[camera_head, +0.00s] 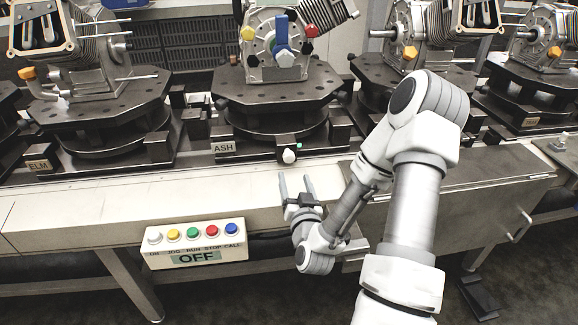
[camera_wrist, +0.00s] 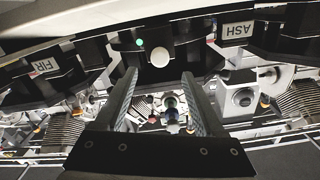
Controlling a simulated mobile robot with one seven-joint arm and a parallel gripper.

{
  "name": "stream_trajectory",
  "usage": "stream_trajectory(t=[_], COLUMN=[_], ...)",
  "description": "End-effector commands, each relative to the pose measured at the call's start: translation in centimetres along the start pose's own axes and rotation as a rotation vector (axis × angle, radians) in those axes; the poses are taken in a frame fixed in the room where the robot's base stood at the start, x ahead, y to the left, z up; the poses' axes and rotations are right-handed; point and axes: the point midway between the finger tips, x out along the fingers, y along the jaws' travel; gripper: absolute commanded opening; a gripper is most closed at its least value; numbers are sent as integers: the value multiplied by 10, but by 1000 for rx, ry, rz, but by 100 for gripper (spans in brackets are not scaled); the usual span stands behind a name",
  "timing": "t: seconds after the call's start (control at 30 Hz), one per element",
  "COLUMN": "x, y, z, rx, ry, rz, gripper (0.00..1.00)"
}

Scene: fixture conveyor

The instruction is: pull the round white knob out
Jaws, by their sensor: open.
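The round white knob (camera_head: 288,156) sits low on the front of the dark fixture base labelled ASH, to the right of that label, with a small green light beside it. In the wrist view, which appears upside down, the knob (camera_wrist: 160,57) lies beyond the fingertips and between them in the picture. My gripper (camera_head: 296,180) is open and empty, just in front of the knob and below it in the head view. Both fingers (camera_wrist: 158,76) show in the wrist view, apart and with nothing between them. No contact with the knob shows.
Octagonal fixtures carry engines; the ASH engine (camera_head: 275,45) stands above the knob. The pale conveyor ledge (camera_head: 130,200) left of my gripper is clear.

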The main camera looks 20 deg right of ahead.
Motion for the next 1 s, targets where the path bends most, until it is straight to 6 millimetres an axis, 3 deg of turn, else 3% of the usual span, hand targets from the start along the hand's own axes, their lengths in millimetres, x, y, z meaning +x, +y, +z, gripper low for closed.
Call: stream_trajectory(t=[0.2,0.43,0.63,0.93,1.0], x=[48,84,97,99,99], y=[0,0,0,0,0], z=[-1,-1,-1,-1,-1], rx=[1,1,1,1,1], ry=[4,2,0,-1,0], rz=[1,0,0,0,0], gripper=[71,71,71,71,58])
